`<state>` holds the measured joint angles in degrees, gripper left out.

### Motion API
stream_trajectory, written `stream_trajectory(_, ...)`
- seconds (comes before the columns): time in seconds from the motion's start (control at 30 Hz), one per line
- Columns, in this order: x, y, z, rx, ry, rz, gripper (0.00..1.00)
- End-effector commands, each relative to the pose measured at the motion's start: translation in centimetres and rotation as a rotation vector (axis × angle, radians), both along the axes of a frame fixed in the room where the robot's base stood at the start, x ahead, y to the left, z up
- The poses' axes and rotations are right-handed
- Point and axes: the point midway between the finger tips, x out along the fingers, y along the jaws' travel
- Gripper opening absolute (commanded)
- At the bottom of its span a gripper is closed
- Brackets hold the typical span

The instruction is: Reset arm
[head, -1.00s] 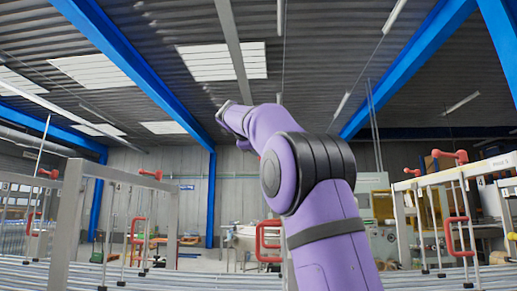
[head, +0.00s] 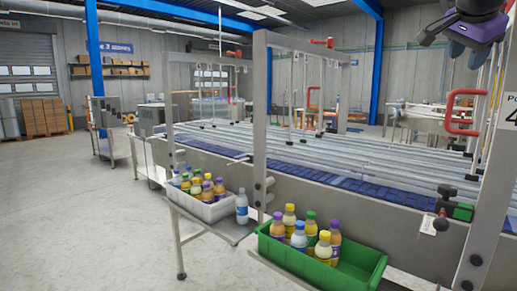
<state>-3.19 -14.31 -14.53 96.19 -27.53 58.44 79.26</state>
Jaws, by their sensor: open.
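My gripper (head: 466,52) hangs in the upper right corner of the head view, dark with purple parts and partly cut off by the picture's top edge. It is open, and no object shows between its fingers. It is in the air, in front of the far wall and apart from the bottles and the crates. Most of the arm behind it is out of the picture.
A green crate (head: 298,266) with several bottles stands in front of the conveyor (head: 330,176). A white crate (head: 212,212) with bottles stands left, beside a lone bottle (head: 241,206). Metal frame posts (head: 260,120) rise nearby. The floor (head: 75,215) at left is clear.

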Motion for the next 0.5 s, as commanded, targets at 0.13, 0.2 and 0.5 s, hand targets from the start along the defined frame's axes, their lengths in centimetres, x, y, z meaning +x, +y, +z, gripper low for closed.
stream_trajectory(0.13,-4.6,4.6,-5.6,-0.046,0.154,0.304,0.44)
stream_trajectory(0.2,-6.8,6.8,-8.3,-0.075,0.217,0.451,0.44)
stream_trajectory(0.5,-16.7,15.0,-20.2,-0.237,0.41,1.037,0.44)
